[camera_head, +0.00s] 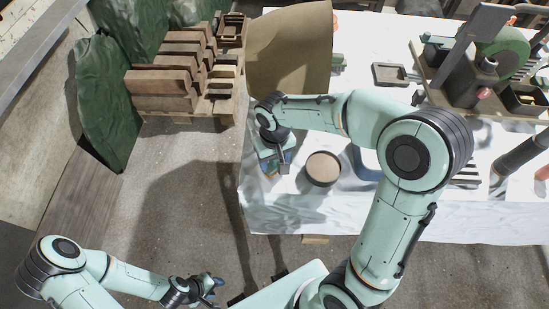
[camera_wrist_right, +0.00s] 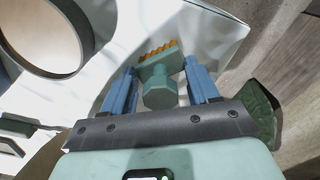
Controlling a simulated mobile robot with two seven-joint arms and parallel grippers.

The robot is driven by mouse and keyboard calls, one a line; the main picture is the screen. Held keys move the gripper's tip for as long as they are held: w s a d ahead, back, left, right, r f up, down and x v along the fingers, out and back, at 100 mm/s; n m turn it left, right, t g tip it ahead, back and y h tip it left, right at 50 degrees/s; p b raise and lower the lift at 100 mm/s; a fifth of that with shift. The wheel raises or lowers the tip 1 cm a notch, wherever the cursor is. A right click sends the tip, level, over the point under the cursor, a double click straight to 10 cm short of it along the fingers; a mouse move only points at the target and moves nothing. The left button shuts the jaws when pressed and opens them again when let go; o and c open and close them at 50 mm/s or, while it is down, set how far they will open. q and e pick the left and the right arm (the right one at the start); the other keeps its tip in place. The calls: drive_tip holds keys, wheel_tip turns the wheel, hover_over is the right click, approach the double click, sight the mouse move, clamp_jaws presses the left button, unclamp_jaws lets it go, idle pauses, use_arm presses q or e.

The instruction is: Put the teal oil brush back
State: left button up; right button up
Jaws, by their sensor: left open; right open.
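The teal oil brush (camera_wrist_right: 160,88) shows in the right wrist view, with a teal hexagonal handle end and an orange bristle strip, close to the corner of the white-covered table. My right gripper (camera_wrist_right: 162,76) is open, with one blue finger on each side of the brush; whether either finger touches it I cannot tell. My left gripper (camera_head: 208,287) is open and empty, low at the left, away from the table.
A round dark-rimmed container (camera_head: 323,168) stands right of my right gripper. The white table (camera_head: 290,215) has its left edge close by. A rack of brown blocks (camera_head: 165,90) stands at the upper left. A green machine (camera_head: 500,52) and a small tray (camera_head: 389,74) are further back.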

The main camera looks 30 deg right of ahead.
drive_tip(key=shift+r, duration=0.35)
use_arm(q)
drive_tip(key=shift+w+r+p, duration=0.7)
drive_tip(key=shift+w+r, duration=0.25)
drive_tip(key=shift+r, duration=0.05)
use_arm(e)
wheel_tip(320, 180, up, 12)
drive_tip(key=shift+f, duration=0.15)
